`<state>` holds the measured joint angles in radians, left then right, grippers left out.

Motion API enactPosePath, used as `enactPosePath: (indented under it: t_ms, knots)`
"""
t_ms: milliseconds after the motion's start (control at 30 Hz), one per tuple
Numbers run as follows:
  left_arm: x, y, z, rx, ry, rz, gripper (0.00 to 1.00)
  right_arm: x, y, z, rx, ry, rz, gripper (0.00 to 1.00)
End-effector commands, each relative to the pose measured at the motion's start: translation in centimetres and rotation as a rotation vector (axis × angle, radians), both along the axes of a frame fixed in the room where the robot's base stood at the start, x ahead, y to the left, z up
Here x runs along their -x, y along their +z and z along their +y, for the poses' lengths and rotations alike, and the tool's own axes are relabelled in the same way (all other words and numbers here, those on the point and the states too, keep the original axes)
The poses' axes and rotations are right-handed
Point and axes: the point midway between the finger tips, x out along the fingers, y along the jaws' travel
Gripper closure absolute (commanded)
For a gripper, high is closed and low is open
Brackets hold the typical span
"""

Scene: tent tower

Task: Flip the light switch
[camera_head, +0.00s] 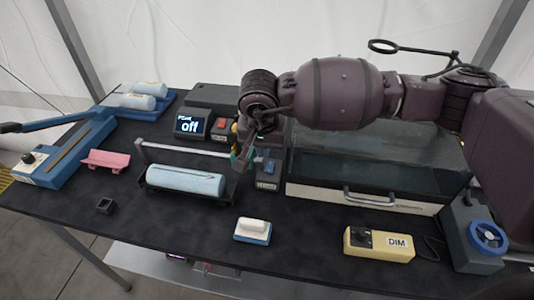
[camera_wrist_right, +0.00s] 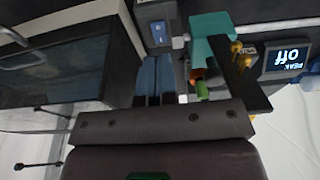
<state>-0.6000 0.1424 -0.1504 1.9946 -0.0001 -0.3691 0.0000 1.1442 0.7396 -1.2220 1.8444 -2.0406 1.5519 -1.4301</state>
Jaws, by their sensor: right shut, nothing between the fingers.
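A small dark switch box with a blue rocker (camera_head: 267,170) stands on the table, left of the glass-fronted case. It also shows in the right wrist view as a grey box with a blue rocker (camera_wrist_right: 158,32). I cannot read its label. My right gripper (camera_head: 262,150) is above and behind this box, pointing down, and partly hidden by its own wrist. In the wrist view its fingers (camera_wrist_right: 155,62) are together and empty, with their tips close to the rocker; contact cannot be told. My left gripper is not in view.
A teal piece (camera_wrist_right: 212,35) is beside the fingers. A display reading "off" (camera_head: 190,126) and a red switch (camera_head: 221,127) stand behind left. The glass-fronted case (camera_head: 370,200) is at right. A white block on a blue base (camera_head: 252,230) and a yellow DIM box (camera_head: 380,243) sit in front.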

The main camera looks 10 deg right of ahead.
Motion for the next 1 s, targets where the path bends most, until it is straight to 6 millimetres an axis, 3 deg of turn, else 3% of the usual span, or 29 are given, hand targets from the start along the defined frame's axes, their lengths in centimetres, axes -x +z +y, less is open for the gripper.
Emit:
enactPosePath:
  t_ms: [100, 333, 1000]
  knots:
    - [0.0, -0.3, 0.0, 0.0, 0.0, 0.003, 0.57, 1.0, 1.6, 0.4, 0.0, 0.002, -0.002, 1.0]
    - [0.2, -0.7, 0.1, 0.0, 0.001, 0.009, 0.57, 2.0, 3.4, 0.9, -0.001, 0.0, -0.001, 1.0]
    - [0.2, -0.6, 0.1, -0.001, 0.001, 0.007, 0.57, 2.2, 3.6, 0.9, 0.0, 0.0, 0.0, 1.0]
